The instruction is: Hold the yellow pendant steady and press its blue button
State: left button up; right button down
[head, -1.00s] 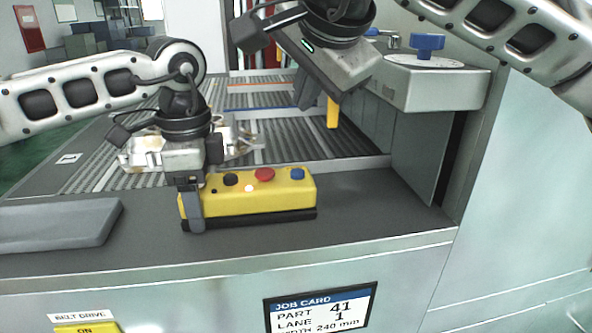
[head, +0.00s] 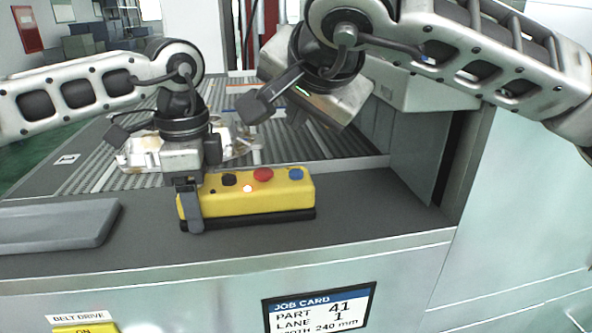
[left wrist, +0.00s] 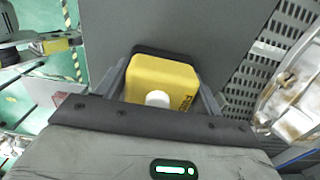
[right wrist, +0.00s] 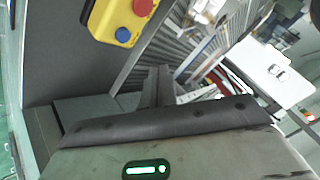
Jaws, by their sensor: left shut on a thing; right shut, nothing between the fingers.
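The yellow pendant (head: 250,198) lies on the grey ledge, with a black, a red and a blue button (head: 296,174) on top and a small lit lamp. My left gripper (head: 190,208) is shut on the pendant's left end; the left wrist view shows the yellow end (left wrist: 160,75) between its fingers. My right gripper (right wrist: 157,85) is shut and empty. In the head view its hand is raised behind and above the pendant's right end, its fingertips not clearly seen. In the right wrist view the blue button (right wrist: 123,35) is at upper left, apart from the fingers.
A slatted conveyor bed (head: 290,135) lies behind the ledge, with a metal casting (head: 232,140) behind my left gripper. A grey flat pad (head: 50,226) lies at the left. A grey housing (head: 425,90) stands at the right. The ledge right of the pendant is clear.

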send_over(298, 182)
jog(key=shift+f, duration=2.55)
jog(key=shift+f, duration=0.1)
jog(key=shift+f, duration=0.3)
jog(key=shift+f, duration=0.5)
dwell(0.7)
jog(key=shift+r, duration=0.95)
jog(key=shift+r, duration=2.5)
